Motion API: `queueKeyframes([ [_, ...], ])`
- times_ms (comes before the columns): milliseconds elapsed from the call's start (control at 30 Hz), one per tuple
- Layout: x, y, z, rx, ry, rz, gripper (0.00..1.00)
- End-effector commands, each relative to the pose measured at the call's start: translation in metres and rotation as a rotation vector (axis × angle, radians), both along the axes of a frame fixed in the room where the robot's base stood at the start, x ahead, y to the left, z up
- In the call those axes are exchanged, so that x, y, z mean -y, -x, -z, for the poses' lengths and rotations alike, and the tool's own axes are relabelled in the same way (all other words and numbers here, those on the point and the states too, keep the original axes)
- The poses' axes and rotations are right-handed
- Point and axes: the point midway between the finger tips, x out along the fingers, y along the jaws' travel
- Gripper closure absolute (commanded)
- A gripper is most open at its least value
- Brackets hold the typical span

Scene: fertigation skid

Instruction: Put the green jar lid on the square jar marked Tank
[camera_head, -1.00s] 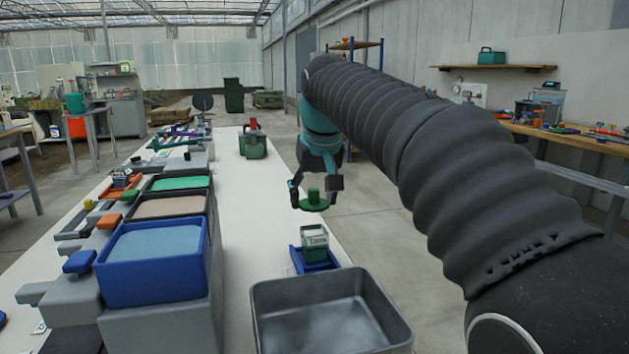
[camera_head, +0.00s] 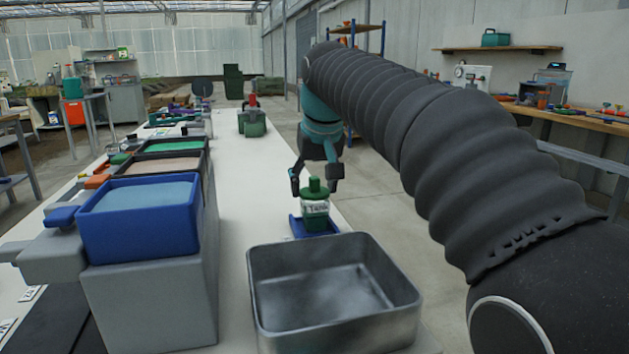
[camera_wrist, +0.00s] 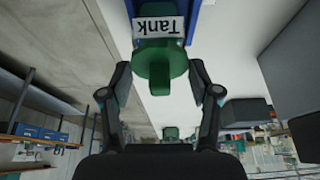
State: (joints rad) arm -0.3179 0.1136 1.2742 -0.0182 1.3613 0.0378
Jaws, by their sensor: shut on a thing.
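The green jar lid (camera_head: 315,188), with a raised knob, is at the top of the square jar marked Tank (camera_head: 315,209). I cannot tell whether it is fully seated. The jar is green with a white label and stands upright in a blue holder (camera_head: 298,228). My gripper (camera_head: 315,184) is over the jar, its fingers on either side of the lid, shut on it. In the wrist view the lid (camera_wrist: 160,62) is between the fingertips, and the jar's Tank label (camera_wrist: 158,27) shows beyond it. The lid hides the jar's mouth.
A grey metal tray (camera_head: 332,290) is in front of the jar. A blue bin (camera_head: 140,222) on a grey block stands to the left. A green container with a red top (camera_head: 251,120) stands further back. White table surface is clear between the bins and the jar.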

Motion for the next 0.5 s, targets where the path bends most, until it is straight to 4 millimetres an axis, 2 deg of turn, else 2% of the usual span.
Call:
queueKeyframes([
  [300, 0.0, -0.0001, 0.0016, 0.001, 0.0, 0.0, 0.62],
  [333, 0.0, -0.0001, 0.0016, 0.001, 0.0, 0.0, 0.3],
  [400, 0.0, -0.0001, 0.0016, 0.001, 0.0, 0.0, 0.13],
  [433, 0.0, -0.0001, 0.0016, 0.001, 0.0, 0.0, 0.09],
  [500, 0.0, -0.0001, 0.0016, 0.001, 0.0, 0.0, 0.09],
])
